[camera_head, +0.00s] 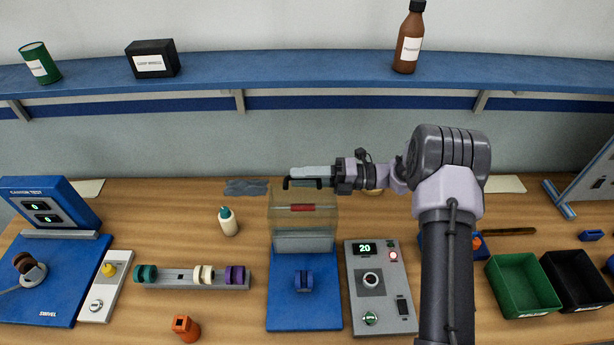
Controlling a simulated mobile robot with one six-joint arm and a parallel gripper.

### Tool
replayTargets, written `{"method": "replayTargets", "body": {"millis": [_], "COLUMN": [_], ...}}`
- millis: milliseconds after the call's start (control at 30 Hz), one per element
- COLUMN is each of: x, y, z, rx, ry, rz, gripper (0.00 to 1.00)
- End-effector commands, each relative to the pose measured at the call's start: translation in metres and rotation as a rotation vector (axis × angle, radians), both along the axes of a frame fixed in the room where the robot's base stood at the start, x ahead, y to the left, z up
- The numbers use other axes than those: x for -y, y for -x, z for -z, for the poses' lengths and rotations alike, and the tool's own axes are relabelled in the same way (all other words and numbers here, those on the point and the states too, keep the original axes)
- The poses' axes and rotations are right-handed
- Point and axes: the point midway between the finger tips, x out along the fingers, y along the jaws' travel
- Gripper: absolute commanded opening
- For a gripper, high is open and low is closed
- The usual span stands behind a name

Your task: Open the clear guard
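The clear guard (318,222) is a see-through panel or box at the back of a blue base (303,316). A red mark (302,207) shows on or through it. A blue caster-like part (303,281) sits on the base in front, uncovered in this view. My gripper (293,180) reaches in from the right, its fingers pointing left, at the guard's top edge. A dark bar (303,183) shows at the fingers; I cannot tell whether it belongs to the guard. Contact and finger gap are unclear.
A control box (381,287) showing 20 stands just right of the base. A rack (192,277) with several wheels and a white bottle (228,221) are left. Green (522,284) and black (577,280) bins are right. A blue shelf (300,75) runs behind, above my arm.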

Motion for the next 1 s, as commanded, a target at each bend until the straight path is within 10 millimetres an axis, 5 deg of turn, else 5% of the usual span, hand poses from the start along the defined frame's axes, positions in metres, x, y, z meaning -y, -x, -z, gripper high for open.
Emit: {"method": "replayTargets", "body": {"millis": [167,700,1000], "x": [0.021,0.162,0.174], "y": [0.000,0.006,0.006], "z": [0.000,0.001,-0.001], "rx": [0.001,0.000,0.000], "ry": [0.000,0.000,0.001], "rz": [0.003,0.002,0.000], "gripper": [0.34,0.34,0.34]}}
